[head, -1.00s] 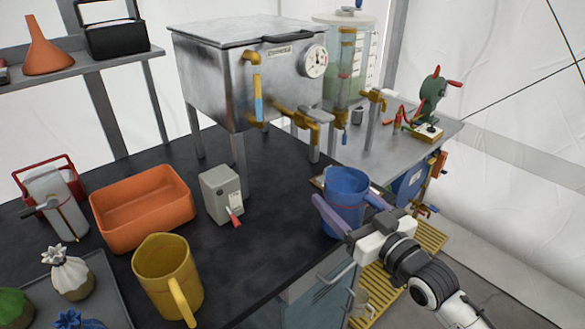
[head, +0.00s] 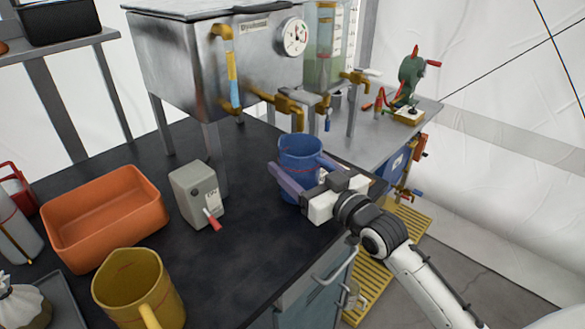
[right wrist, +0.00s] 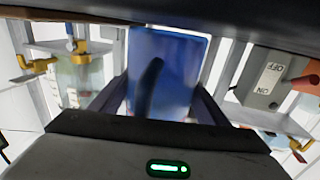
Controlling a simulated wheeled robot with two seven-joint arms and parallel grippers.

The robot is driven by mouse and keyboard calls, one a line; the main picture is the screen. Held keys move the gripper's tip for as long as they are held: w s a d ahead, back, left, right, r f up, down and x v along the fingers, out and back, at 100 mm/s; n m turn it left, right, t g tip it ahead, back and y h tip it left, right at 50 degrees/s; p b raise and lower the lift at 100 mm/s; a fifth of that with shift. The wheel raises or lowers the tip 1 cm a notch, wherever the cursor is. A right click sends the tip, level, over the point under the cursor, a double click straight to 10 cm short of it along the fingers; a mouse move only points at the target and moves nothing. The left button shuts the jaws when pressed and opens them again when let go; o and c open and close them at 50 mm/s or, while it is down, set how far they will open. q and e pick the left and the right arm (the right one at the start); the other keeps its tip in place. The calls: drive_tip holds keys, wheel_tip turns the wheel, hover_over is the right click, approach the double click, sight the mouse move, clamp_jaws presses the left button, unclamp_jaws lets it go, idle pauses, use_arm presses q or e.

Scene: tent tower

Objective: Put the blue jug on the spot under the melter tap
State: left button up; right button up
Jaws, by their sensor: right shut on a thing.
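The blue jug (head: 300,151) is upright in my right gripper (head: 300,188), over the right part of the dark worktop. Its handle is on the gripper side. In the right wrist view the jug (right wrist: 178,75) fills the space between the two fingers. The melter (head: 190,62) is a steel box on legs with a dial. Its brass tap (head: 287,104) hangs at its front, above and slightly behind the jug in the head view. The spot under the tap cannot be made out. I cannot tell whether the jug touches the worktop. My left gripper is not in view.
A grey switch box (head: 196,193) with a red lever stands left of the jug. An orange bin (head: 105,215) and a yellow jug (head: 138,290) are farther left. A steel side table (head: 385,135) with a green hand-cranked device (head: 411,75) is at back right.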

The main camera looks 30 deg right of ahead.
drive_tip(key=o, duration=1.1)
drive_tip(key=shift+w+f, duration=0.1)
drive_tip(key=shift+c, duration=0.2)
drive_tip(key=s, duration=0.4)
drive_tip(key=s+d, duration=0.1)
drive_tip(key=s, duration=0.7)
drive_tip(key=shift+d+b, duration=0.3)
drive_tip(key=shift+d, duration=0.05)
